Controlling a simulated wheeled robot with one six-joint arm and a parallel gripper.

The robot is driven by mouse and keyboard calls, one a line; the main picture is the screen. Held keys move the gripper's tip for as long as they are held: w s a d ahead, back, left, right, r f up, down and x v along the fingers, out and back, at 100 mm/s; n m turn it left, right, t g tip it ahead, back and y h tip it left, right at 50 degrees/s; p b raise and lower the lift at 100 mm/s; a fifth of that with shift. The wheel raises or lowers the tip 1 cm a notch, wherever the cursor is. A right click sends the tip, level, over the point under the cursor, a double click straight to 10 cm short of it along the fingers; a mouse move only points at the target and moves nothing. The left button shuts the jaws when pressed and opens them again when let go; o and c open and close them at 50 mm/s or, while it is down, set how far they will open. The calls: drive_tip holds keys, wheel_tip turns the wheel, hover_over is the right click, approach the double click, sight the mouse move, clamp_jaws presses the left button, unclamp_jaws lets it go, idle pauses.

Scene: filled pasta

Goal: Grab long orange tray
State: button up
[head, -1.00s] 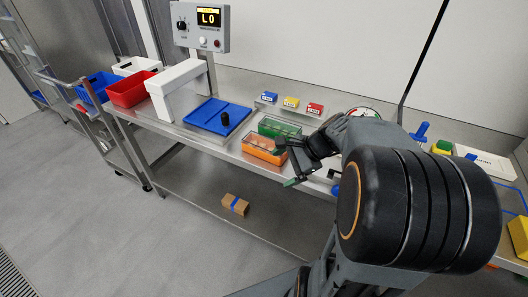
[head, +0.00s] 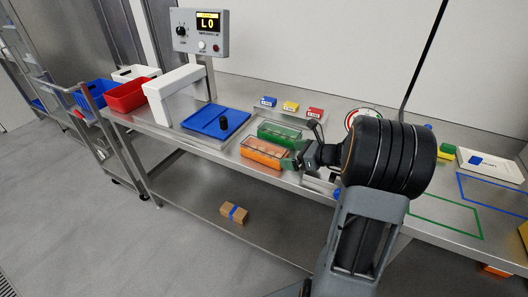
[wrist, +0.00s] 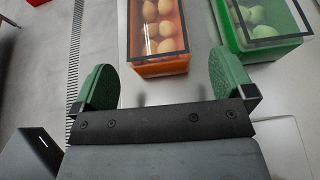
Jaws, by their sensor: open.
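The long orange tray (head: 263,154) lies on the steel bench, with several pale orange rounded pieces under a clear top. In the wrist view, the orange tray (wrist: 158,66) is just beyond my fingers, its near end between their lines. My gripper (head: 296,160) is at the tray's right end in the head view. In the wrist view my gripper (wrist: 166,90) has its two green fingers wide apart with nothing between them. A green tray (head: 279,133) with green pieces lies behind the orange one; it also shows at upper right in the wrist view (wrist: 262,45).
A blue tray (head: 200,121) with a black knob is left of the trays. A white arch-shaped housing (head: 172,92) and a red bin (head: 130,96) stand farther left. Small blue, yellow and red blocks (head: 291,106) line the back. A brown box (head: 233,213) is on the lower shelf.

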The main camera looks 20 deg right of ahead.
sight(284, 154)
drive_tip(key=shift+x, duration=2.65)
drive_tip(key=shift+s+a+r, duration=0.1)
drive_tip(key=shift+r, duration=0.05)
drive_tip(key=c, duration=1)
